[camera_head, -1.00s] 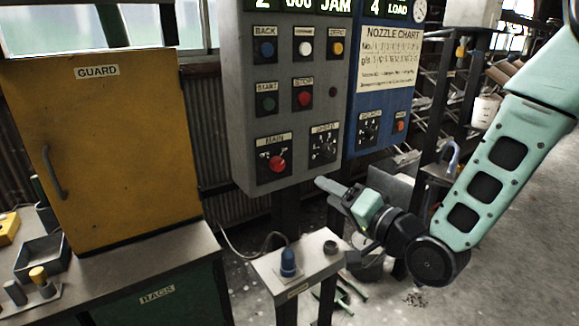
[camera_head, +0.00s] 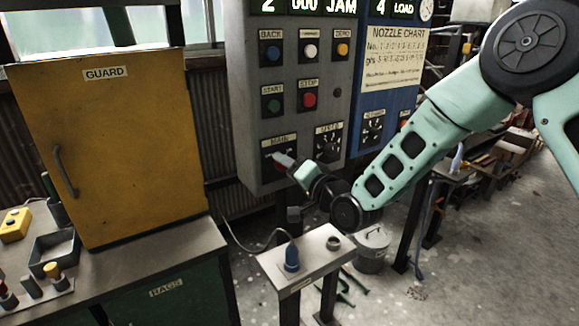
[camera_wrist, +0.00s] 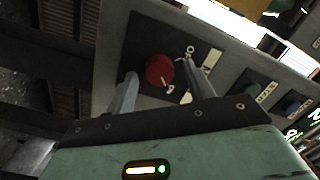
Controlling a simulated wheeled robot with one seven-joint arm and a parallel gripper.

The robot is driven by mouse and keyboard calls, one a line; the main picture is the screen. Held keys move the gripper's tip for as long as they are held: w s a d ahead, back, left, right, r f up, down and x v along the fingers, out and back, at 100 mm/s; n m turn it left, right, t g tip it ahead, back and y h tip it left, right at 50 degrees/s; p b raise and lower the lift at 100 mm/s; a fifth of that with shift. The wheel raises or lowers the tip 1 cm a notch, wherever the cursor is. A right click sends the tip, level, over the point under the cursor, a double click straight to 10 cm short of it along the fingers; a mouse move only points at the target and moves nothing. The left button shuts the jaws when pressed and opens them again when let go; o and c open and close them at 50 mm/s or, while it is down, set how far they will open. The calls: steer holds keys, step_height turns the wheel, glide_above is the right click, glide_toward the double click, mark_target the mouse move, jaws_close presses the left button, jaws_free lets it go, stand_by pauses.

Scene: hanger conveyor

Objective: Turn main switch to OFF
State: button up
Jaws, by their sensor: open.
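The main switch is a red round knob (camera_wrist: 160,70) on a dark plate, with a white pointer mark and several white markings around it. In the wrist view it shows between and beyond the fingers of my open gripper (camera_wrist: 160,88). In the head view my gripper (camera_head: 281,160) is in front of the plate labelled MAIN (camera_head: 279,141) on the grey control panel (camera_head: 252,100), and it hides most of the knob. I cannot tell whether the fingers touch the knob.
Buttons, among them a red STOP button (camera_head: 309,100) and a green START button (camera_head: 273,105), sit above the switch. A speed dial (camera_head: 327,143) is close on the right. A small stand with a blue plug (camera_head: 291,258) is below. The yellow guard cabinet (camera_head: 110,150) stands left.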

steer(key=c, duration=1)
steer(key=shift+o, duration=0.2)
steer(key=shift+f+n+b, duration=0.1)
steer(key=shift+n+b, duration=0.2)
steer(key=shift+b, duration=0.1)
steer(key=shift+s+a+n+h+b, duration=0.1)
steer(key=shift+n+h+b, duration=0.35)
steer(key=shift+n+b, duration=3.8)
steer(key=shift+a+n+h+b, duration=0.1)
steer(key=shift+n+h+b, duration=0.35)
steer(key=shift+n+b, duration=3.75)
steer(key=shift+r+b, duration=0.2)
steer(key=shift+b, duration=0.2)
